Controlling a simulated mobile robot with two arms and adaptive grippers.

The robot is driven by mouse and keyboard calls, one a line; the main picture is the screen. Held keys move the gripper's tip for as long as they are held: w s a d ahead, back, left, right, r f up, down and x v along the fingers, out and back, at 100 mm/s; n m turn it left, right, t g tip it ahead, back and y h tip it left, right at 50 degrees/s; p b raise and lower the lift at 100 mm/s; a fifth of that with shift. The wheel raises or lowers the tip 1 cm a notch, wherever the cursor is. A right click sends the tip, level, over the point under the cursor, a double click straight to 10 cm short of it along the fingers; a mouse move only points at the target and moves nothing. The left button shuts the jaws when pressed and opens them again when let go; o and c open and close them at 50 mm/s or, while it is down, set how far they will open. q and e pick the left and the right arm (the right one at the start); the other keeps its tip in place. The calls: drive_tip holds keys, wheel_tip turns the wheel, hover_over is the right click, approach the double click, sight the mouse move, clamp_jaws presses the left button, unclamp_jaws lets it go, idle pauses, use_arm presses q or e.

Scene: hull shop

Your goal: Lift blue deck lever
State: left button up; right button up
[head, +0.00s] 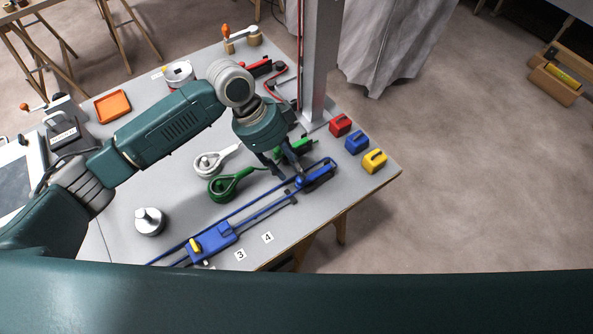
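The blue deck lever (319,175) lies at the far right end of a long blue rail assembly (252,214) on the grey bench. It looks low and nearly flat, with a rounded blue part at its left end. My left gripper (286,172) hangs above the bench, just up and left of that rounded part. Its two dark fingers look spread, with nothing seen between them. One fingertip is close to the lever; I cannot tell whether it touches. My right gripper is not in view.
A green lever (226,187) and a white lever (208,163) lie left of my gripper. A metal post (319,65) stands behind it. Red (340,125), blue (357,142) and yellow (374,161) blocks sit near the right edge. A blue box (211,243) sits on the rails.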

sight(299, 178)
use_arm(q)
drive_tip(key=shift+p+x, duration=0.3)
drive_tip(key=shift+x, duration=1.95)
drive_tip(key=shift+a, duration=0.1)
drive_tip(key=shift+c, duration=0.5)
clamp_jaws()
